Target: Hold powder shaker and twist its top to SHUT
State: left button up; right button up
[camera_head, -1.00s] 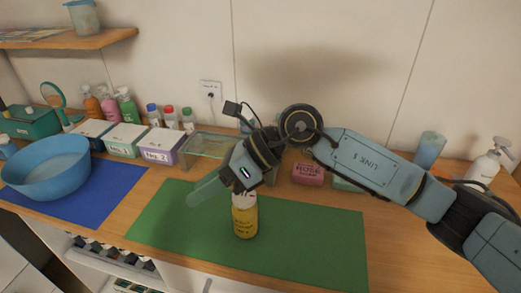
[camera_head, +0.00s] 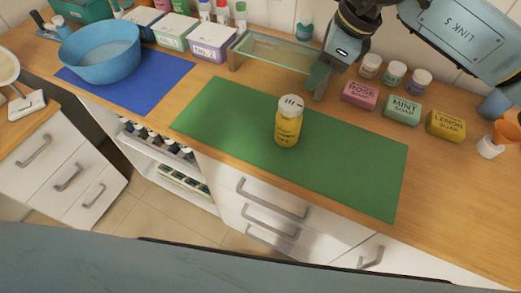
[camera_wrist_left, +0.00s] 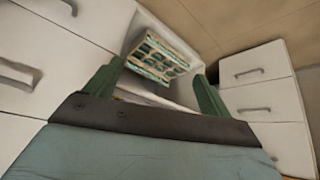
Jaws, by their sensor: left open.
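The powder shaker (camera_head: 287,130) stands upright on the green mat (camera_head: 350,165) in the head view. It has a yellow body and a white top (camera_head: 291,102) with dark marks on its upper face. My right gripper (camera_head: 319,82) is behind the shaker, clear of it, by the right end of the glass stand; its fingers overlap, so its opening is unclear. My left gripper (camera_wrist_left: 157,88) shows only in the left wrist view. Its two green fingers are wide apart with nothing between them, facing the drawers and lower shelf.
A glass stand (camera_head: 280,54) is behind the mat. Soap boxes, including a pink one (camera_head: 360,94), and small jars stand at right. A blue bowl (camera_head: 100,55) sits on a blue mat (camera_head: 150,85) at left. The green mat around the shaker is clear.

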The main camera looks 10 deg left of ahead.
aim_at(293, 119)
pick_arm(q)
jog(key=w+d+r+n+t+h, duration=0.25)
jog(key=w+r+n+t, duration=0.35)
jog(key=w+r+n, duration=0.85)
jog(key=w+d+r+n+t, duration=0.1)
jog(key=w+d+r+n, duration=0.15)
jog(key=r, duration=0.45)
jog(key=w+d+r+n+t+h, duration=0.1)
jog(key=w+r+t, duration=0.1)
jog(key=w+r, duration=0.35)
jog(key=w+d+r+n+t, duration=0.1)
jog(key=d+r+n, duration=0.1)
jog(key=r, duration=0.7)
jog(key=d+n+h, duration=0.2)
jog(key=d, duration=0.5)
jog(key=d+r+n+h, duration=0.1)
jog(key=d+n+h, duration=0.1)
jog(key=d, duration=0.5)
jog(key=s+d+n+h, duration=0.1)
jog(key=d+n+h, duration=0.1)
jog(key=d+n, duration=0.2)
jog(key=shift+d+r+g, duration=0.2)
jog(key=shift+d+g, duration=0.1)
jog(key=shift+d, duration=1.4)
jog(key=x, duration=1.3)
jog(key=shift+w+d, duration=0.1)
jog(key=shift+c, duration=0.3)
